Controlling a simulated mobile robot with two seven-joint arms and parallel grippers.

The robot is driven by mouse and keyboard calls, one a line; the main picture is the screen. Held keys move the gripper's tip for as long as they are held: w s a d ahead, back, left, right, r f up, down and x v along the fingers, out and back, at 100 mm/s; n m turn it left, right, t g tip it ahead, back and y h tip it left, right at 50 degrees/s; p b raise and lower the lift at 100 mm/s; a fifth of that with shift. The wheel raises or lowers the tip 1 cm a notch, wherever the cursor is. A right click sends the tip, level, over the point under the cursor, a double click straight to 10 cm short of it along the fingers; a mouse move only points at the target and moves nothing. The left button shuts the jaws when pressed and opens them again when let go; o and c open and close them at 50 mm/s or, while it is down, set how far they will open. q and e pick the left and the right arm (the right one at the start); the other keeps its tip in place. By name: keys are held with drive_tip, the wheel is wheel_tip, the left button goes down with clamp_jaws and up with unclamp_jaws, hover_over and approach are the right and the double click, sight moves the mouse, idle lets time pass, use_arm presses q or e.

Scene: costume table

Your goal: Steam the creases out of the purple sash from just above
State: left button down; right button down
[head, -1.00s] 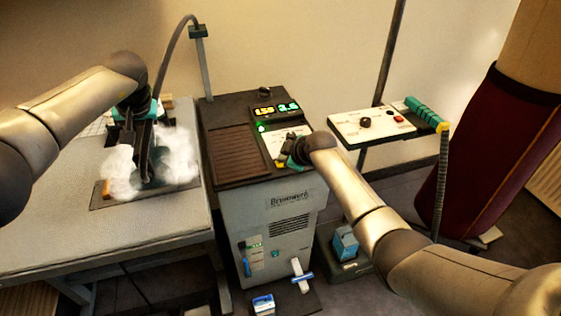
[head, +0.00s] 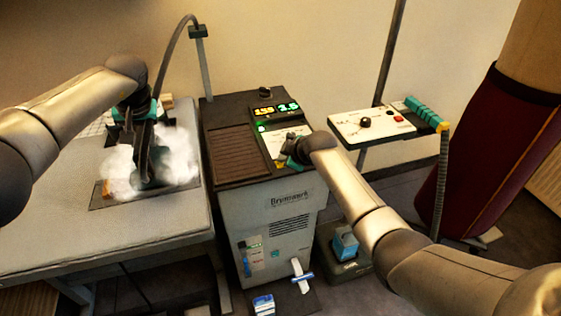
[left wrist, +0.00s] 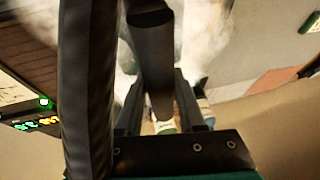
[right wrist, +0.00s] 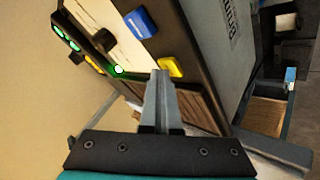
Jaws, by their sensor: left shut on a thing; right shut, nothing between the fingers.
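My left gripper (head: 143,122) is shut on the dark steamer (head: 152,165), which it holds low over a dark pad (head: 185,189) on the left table. White steam (head: 180,155) surrounds it. The left wrist view shows the dark steamer handle (left wrist: 152,62) between the fingers, with steam behind. I cannot make out the purple sash; steam, steamer and arm cover most of the pad. My right gripper (right wrist: 163,92) is shut and empty by the control panel (right wrist: 120,30) of the steam generator (head: 272,225). I cannot tell whether it touches the panel.
A hose (head: 170,50) arches from a post at the back of the table to the steamer. A white control board (head: 365,126) stands at right, beside a dark red padded column (head: 480,150). A blue box (head: 345,242) stands low right of the generator.

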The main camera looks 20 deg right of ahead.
use_arm(q)
drive_tip(key=shift+w+r, duration=0.1)
drive_tip(key=shift+r, duration=0.05)
idle(0.4)
use_arm(e)
drive_tip(key=shift+r, duration=0.9)
drive_tip(key=shift+r, duration=2.5)
